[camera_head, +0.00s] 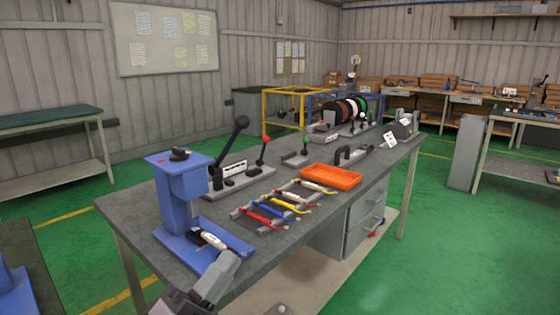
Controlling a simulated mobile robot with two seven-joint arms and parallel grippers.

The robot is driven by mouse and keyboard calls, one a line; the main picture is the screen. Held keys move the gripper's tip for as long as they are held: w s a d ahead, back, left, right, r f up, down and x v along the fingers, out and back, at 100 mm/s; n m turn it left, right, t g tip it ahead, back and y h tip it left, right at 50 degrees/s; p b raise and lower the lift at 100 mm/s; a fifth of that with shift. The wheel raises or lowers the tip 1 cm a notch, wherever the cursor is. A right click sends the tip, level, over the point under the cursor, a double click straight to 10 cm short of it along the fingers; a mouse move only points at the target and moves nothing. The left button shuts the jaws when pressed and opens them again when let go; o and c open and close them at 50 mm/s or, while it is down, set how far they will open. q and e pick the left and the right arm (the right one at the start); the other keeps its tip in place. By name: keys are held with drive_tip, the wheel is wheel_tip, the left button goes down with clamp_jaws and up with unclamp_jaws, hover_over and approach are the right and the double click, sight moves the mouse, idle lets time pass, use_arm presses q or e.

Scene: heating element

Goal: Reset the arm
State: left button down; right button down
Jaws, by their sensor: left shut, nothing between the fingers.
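My left arm comes in at the bottom of the head view. Its grey wrist bends up toward the workbench (290,230). My left gripper (201,236), with dark tips and a pale body, is shut and empty. It appears over or in front of the base of the blue press-like stand (176,200) at the bench's near left corner; whether it touches the base I cannot tell. My right gripper is not in view.
Behind the stand are a black-knobbed lever (238,130) and a red-knobbed lever (264,150). Several coloured-handled tools (272,213) lie on a rack beside an orange tray (331,177). Cable spools (350,108) stand at the far end.

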use_arm(q)
drive_tip(key=s+a+f+n+g+y+p, duration=0.1)
drive_tip(key=a+f+n+y, duration=0.25)
drive_tip(key=f+n, duration=0.2)
drive_tip(key=s+a+f+n+y, duration=0.2)
drive_tip(key=f+n+y, duration=0.25)
drive_tip(key=f, duration=0.25)
drive_tip(key=s+a+f+n+g+y+p, duration=0.1)
drive_tip(key=a+f+n+y, duration=0.15)
drive_tip(key=f+n, duration=0.3)
drive_tip(key=s+a+f+n+g+y, duration=0.1)
drive_tip(key=s+a+f+n+g, duration=0.1)
drive_tip(key=s+f, duration=0.4)
drive_tip(key=s+a+f+n+g+y+p, duration=0.1)
drive_tip(key=s+f+n+g+y, duration=0.1)
drive_tip(key=s+f+n+g, duration=0.2)
wheel_tip(320, 180, down, 4)
drive_tip(key=s+n, duration=0.1)
drive_tip(key=s, duration=0.1)
drive_tip(key=shift+s+a+r, duration=0.25)
drive_tip(key=shift+s+a, duration=0.15)
